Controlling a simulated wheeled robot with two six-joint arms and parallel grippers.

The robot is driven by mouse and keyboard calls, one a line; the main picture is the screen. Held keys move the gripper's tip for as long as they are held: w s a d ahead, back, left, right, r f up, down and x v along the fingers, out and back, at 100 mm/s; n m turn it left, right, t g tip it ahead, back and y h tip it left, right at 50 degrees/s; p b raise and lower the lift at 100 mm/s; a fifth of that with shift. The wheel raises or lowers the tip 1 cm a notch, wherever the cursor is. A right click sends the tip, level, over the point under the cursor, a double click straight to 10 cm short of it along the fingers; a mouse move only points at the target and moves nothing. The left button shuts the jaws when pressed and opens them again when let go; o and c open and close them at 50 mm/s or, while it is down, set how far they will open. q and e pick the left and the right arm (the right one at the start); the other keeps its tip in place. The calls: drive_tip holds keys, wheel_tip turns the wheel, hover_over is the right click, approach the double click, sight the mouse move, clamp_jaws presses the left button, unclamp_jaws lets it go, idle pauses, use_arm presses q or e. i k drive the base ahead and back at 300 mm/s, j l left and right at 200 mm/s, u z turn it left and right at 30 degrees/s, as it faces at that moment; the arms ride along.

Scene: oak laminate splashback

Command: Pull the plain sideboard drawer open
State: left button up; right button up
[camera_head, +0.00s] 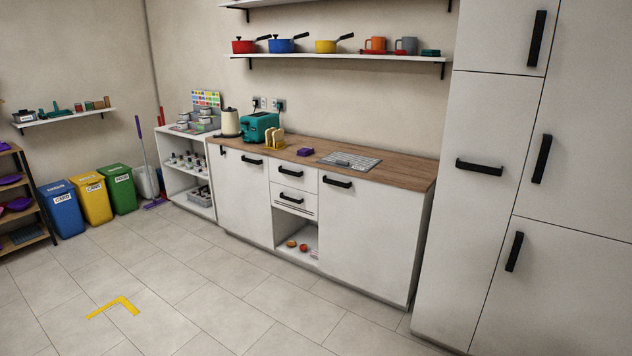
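The white sideboard (344,228) with a wood worktop stands against the back wall. Two small plain white drawers are stacked in its middle, an upper drawer (283,181) and a lower drawer (307,206). Each has a black bar handle, the upper handle (291,171) and the lower handle (291,199). The upper drawer looks shut; a thin ledge shows under the lower one, and I cannot tell whether it is fully shut. Neither of my grippers is in view.
An open niche with small orange items (303,247) lies below the drawers. A teal toaster (260,127) and a metal drainer plate (349,161) are on the worktop. A tall white cabinet (477,240) stands at right.

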sight(309, 166)
drive_tip(key=i+l+u, duration=0.1)
drive_tip(key=i+u, duration=0.4)
drive_tip(key=i, duration=1.65)
